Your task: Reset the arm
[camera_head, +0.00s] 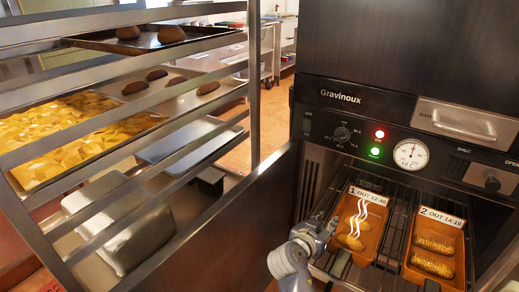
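I cannot tell whether the gripper touches the tray.
The tray labelled 2 OUT 14:10 (443,275) sits to the right on the rack (398,215). The Gravinoux grill front (340,110) rises behind, with a gauge (411,154) and handle (456,122). A metal rack (254,80) with loaded trays stands left, beside a dark panel (235,232).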

